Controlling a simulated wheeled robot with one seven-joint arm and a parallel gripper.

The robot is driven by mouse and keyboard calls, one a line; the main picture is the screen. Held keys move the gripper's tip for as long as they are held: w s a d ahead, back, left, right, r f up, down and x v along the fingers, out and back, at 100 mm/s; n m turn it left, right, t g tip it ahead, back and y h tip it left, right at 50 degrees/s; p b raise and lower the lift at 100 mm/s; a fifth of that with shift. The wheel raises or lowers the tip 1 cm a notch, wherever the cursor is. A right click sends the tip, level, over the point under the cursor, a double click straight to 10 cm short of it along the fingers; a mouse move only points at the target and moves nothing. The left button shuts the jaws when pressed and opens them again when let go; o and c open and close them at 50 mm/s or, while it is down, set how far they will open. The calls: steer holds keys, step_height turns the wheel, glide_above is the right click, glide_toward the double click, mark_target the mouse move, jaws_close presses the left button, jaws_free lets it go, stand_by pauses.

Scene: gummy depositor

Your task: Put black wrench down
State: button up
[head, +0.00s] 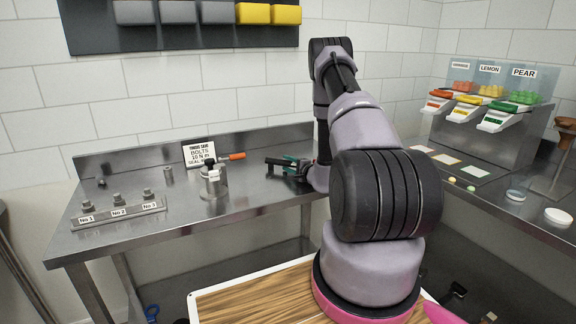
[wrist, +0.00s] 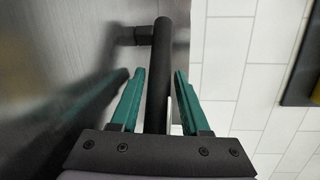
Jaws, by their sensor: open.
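The black wrench (wrist: 161,45) shows in the wrist view as a dark bar running between my gripper's teal fingers. A short dark stub sticks out from its far end toward the steel surface; whether it touches is hard to tell. My gripper (wrist: 160,74) is open, with a narrow gap on each side of the bar. In the head view my gripper (head: 289,161) is low over the steel bench (head: 250,192), and the wrench's dark end (head: 273,161) shows just left of it. The rest of the wrench is hidden by the gripper and arm.
Left on the bench are a bolt plate (head: 120,213) labelled No.1 to No.3, a steel canister (head: 213,183), a sign (head: 199,153) and an orange-handled tool (head: 236,156). Candy dispensers (head: 497,118) stand at right. A wood-topped surface (head: 255,295) is in front. The tiled wall is close behind.

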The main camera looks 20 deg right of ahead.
steer(key=v, duration=1.1)
steer(key=shift+s+r, duration=0.15)
steer(key=shift+s, duration=0.2)
steer(key=s+a+r+n+g+y, duration=0.3)
steer(key=a+r+n+g+y, duration=0.15)
steer(key=a+r, duration=0.7)
steer(key=s+a+r+n+g+y, duration=0.35)
steer(key=a+r+n+y, duration=0.2)
steer(key=a+r, duration=0.55)
steer(key=s+a+r+n+g+h, duration=0.35)
steer(key=s+r+g, duration=0.3)
steer(key=s, duration=0.55)
steer(key=s+d+r+t+h, duration=0.5)
steer(key=s+d+r+h, duration=0.1)
steer(key=s+r+h, duration=0.1)
steer(key=shift+s+r+h, duration=0.35)
steer(key=shift+s+r, duration=0.25)
steer(key=shift+s, duration=0.5)
steer(key=shift+t, duration=0.25)
